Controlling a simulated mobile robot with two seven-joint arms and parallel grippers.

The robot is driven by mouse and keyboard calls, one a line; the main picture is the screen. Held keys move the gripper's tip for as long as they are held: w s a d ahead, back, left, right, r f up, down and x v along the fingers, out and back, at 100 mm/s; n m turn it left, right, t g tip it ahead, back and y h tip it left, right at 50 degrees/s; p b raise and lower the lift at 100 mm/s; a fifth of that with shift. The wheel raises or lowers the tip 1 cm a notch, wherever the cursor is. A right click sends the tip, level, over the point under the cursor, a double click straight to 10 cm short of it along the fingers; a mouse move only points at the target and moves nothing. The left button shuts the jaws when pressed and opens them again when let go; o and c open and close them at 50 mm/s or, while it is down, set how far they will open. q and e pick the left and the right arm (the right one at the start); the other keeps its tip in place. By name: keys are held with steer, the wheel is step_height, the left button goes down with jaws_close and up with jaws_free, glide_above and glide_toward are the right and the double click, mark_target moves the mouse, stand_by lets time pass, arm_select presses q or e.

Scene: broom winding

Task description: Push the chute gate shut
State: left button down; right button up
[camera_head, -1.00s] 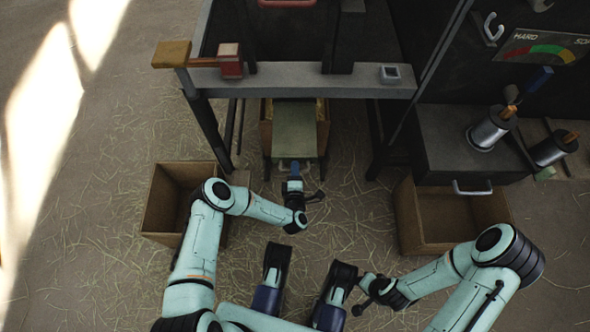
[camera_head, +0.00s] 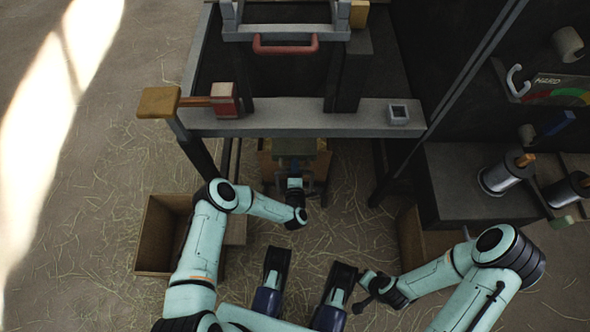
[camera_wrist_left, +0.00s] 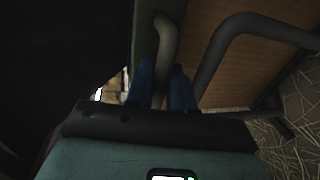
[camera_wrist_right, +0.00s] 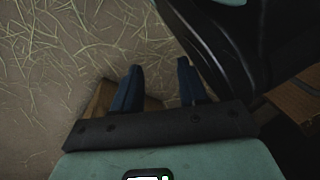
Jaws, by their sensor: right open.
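The chute gate (camera_head: 300,147) is a grey-green plate low under the bench, in a wooden chute (camera_head: 323,165). Only a short near part of the plate shows; the rest is hidden under the bench edge. My left gripper (camera_head: 293,178) is at the gate's near end. In the left wrist view, the gate's curved grey handle (camera_wrist_left: 165,42) runs between my left gripper's blue fingers (camera_wrist_left: 162,88), which look closed on it. My right gripper (camera_head: 362,292) is open and empty, low at the right; its fingers (camera_wrist_right: 157,85) show apart above the floor in the right wrist view.
The bench (camera_head: 300,117) stands above the chute, with dark legs at both sides. Open wooden boxes stand on the floor at left (camera_head: 153,235) and right (camera_head: 412,240). A dark cabinet with spools (camera_head: 505,175) is at the right. Straw covers the floor between.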

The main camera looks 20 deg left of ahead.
arm_select(q)
steer(key=shift+w+a+r, duration=0.1)
steer(key=shift+w+a, duration=0.05)
steer(key=shift+w, duration=0.05)
arm_select(e)
steer(key=shift+s+f, duration=0.1)
steer(key=shift+s, duration=0.1)
arm_select(q)
steer(key=c, duration=1.2)
jaws_free()
steer(key=shift+o, duration=0.2)
arm_select(e)
steer(key=shift+w, duration=0.1)
arm_select(q)
steer(key=shift+s+d, duration=0.2)
steer(key=shift+s, duration=0.25)
steer(key=p+v, duration=0.4)
steer(key=v, duration=0.8)
steer(key=shift+s, duration=0.2)
arm_select(e)
step_height(320, 180, up, 7)
steer(key=w+a+t, duration=0.1)
steer(key=w+a, duration=0.1)
steer(key=shift+f, duration=0.2)
steer(key=shift+w+a, duration=0.1)
